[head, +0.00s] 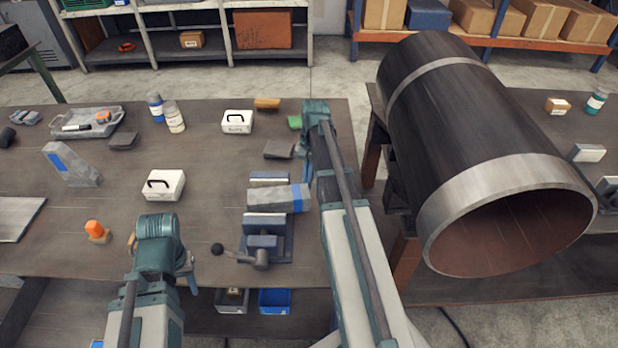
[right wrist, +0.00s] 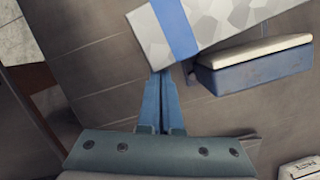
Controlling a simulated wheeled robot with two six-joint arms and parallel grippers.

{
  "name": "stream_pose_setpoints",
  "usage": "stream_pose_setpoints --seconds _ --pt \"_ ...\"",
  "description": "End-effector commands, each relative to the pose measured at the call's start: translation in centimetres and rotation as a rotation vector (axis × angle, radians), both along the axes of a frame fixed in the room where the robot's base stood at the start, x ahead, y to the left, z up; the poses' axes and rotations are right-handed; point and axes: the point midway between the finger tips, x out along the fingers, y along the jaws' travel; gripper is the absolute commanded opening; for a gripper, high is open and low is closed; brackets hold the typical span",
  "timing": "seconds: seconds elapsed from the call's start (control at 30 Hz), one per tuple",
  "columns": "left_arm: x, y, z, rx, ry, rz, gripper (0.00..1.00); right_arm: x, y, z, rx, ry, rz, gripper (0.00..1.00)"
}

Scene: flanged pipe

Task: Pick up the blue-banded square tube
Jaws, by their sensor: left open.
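The blue-banded square tube (head: 273,198) is a grey block-like bar with a blue band near its right end. In the head view my arm hides this gripper. My left gripper (head: 186,274) is open at the bench's front edge, left of the vise; its fingers are mostly hidden.
Another grey piece with a blue band (head: 72,165) lies at the left. White boxes (head: 164,185) (head: 237,121), bottles (head: 173,117) and a tray (head: 88,123) stand on the bench. A large flanged pipe (head: 450,110) is at right. The vise handle (head: 240,254) sticks out leftward.

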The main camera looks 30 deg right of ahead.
Motion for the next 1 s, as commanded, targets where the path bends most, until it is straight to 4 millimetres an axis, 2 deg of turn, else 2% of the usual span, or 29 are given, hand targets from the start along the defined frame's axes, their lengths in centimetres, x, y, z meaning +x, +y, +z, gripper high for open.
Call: stream_pose_setpoints --seconds 0.07,0.47,0.67,0.83,0.9,1.0 --pt "0.0 0.0 0.0 0.0 0.0 0.0 0.45 -0.7 0.9 0.0 0.001 0.0 0.003 0.0" --pt "0.0 0.0 0.0 0.0 0.0 0.0 0.45 -0.4 0.7 0.0 0.001 0.0 0.001 0.0" --pt "0.0 0.0 0.0 0.0 0.0 0.0 0.45 0.7 -0.1 0.0 0.001 0.0 0.002 0.0" --pt "0.0 0.0 -0.1 0.0 0.0 0.0 0.45 2.6 -1.5 -0.1 0.001 0.0 0.005 0.0" --pt "0.0 0.0 1.8 0.0 0.0 0.0 0.45 2.3 -1.5 1.8 0.002 0.001 0.006 0.0" --pt "0.0 0.0 3.4 0.0 0.0 0.0 0.45 2.5 -1.8 3.4 0.001 0.0 0.006 0.0"
